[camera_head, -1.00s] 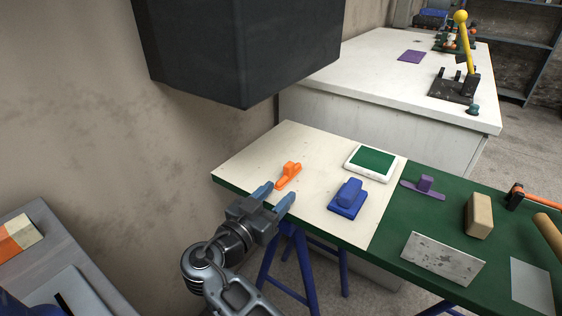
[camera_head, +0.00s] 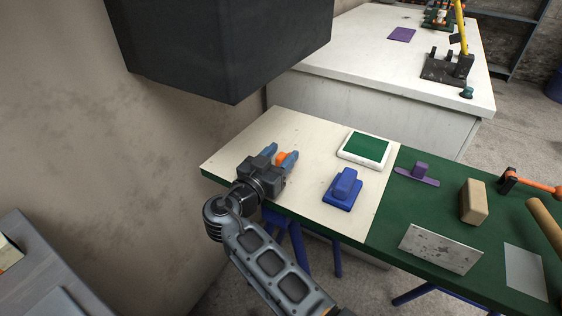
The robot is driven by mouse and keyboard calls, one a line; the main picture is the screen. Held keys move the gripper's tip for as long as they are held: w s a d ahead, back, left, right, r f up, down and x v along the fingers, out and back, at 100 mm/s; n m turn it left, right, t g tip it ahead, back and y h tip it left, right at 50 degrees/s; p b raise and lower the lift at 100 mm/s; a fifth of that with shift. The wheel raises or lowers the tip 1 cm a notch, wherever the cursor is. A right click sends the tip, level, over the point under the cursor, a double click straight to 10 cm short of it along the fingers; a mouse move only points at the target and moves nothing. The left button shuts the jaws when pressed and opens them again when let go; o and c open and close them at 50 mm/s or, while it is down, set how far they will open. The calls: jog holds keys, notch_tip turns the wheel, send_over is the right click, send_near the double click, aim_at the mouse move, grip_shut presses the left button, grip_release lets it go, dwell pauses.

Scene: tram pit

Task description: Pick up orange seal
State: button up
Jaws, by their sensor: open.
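The orange seal (camera_head: 282,158) stands on the cream part of the table near its left end. My gripper (camera_head: 279,155) is open, with its two blue fingers on either side of the seal. Only the upper part of the seal shows between the fingers; the rest is hidden behind the gripper. I cannot tell whether the fingers touch it.
On the green part are a purple seal (camera_head: 419,171), a tan block (camera_head: 473,201) and a metal plate (camera_head: 440,249). A dark box (camera_head: 215,50) hangs above.

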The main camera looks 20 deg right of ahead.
jog(key=shift+w+d, duration=0.1)
jog(key=shift+d, duration=0.1)
jog(key=shift+c, duration=0.5)
grip_shut()
jog(key=shift+a, duration=0.1)
